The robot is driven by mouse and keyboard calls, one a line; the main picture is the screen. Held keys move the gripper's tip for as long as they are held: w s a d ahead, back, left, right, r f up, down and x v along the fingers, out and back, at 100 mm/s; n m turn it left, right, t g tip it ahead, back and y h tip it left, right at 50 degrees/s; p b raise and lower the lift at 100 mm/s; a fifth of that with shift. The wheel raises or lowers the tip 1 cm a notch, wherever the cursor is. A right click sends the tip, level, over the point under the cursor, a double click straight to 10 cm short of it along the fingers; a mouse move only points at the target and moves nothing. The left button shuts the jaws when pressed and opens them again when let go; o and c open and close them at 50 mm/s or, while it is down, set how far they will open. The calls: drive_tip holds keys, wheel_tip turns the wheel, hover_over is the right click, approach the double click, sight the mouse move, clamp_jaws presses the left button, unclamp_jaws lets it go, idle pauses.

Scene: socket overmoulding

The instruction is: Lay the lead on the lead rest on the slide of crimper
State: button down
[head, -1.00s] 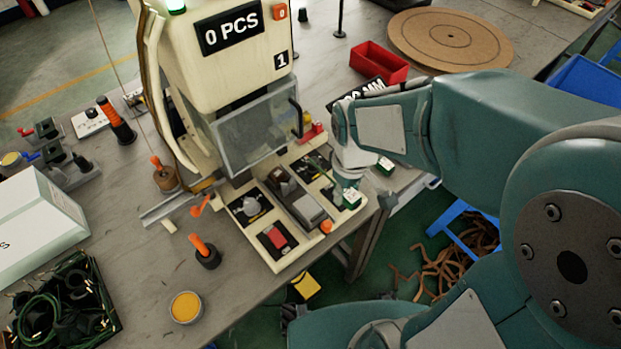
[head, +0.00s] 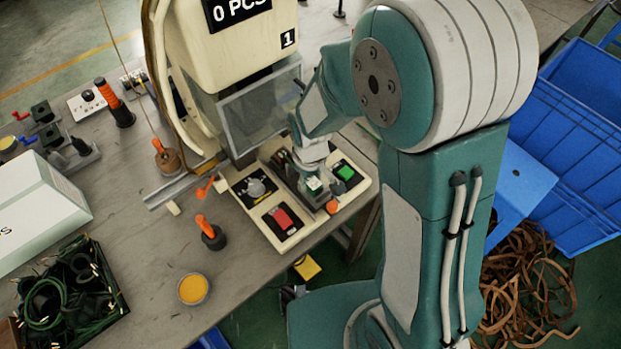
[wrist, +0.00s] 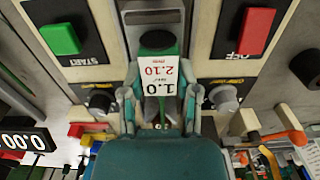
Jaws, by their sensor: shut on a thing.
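The crimper (head: 222,52) is the cream machine with a clear guard (head: 258,115). Its slide (head: 296,180) is the dark and grey block in the middle of the base, between the buttons. My gripper (head: 312,178) is over the slide. The lead rest is hidden by the gripper and tag. I cannot tell whether the lead touches it.
An orange button (head: 332,207) is close to the gripper. A crate of leads (head: 75,285) and a yellow pot (head: 193,289) stand on the table.

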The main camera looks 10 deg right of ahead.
drive_tip(key=shift+a, duration=0.1)
drive_tip(key=shift+c, duration=1.7)
unclamp_jaws()
drive_tip(key=shift+d, duration=0.45)
drive_tip(key=shift+r, duration=0.15)
drive_tip(key=shift+a+r, duration=0.15)
drive_tip(key=shift+r, duration=0.15)
wheel_tip(320, 180, up, 11)
drive_tip(key=shift+r, duration=0.15)
drive_tip(key=s+d+r+m+t, duration=0.5)
drive_tip(key=s+d+r, duration=0.5)
drive_tip(key=s+r, duration=0.2)
drive_tip(key=shift+s+d+r+m+t, duration=0.15)
drive_tip(key=shift+s+d+m+t, duration=0.2)
drive_tip(key=shift+m, duration=0.55)
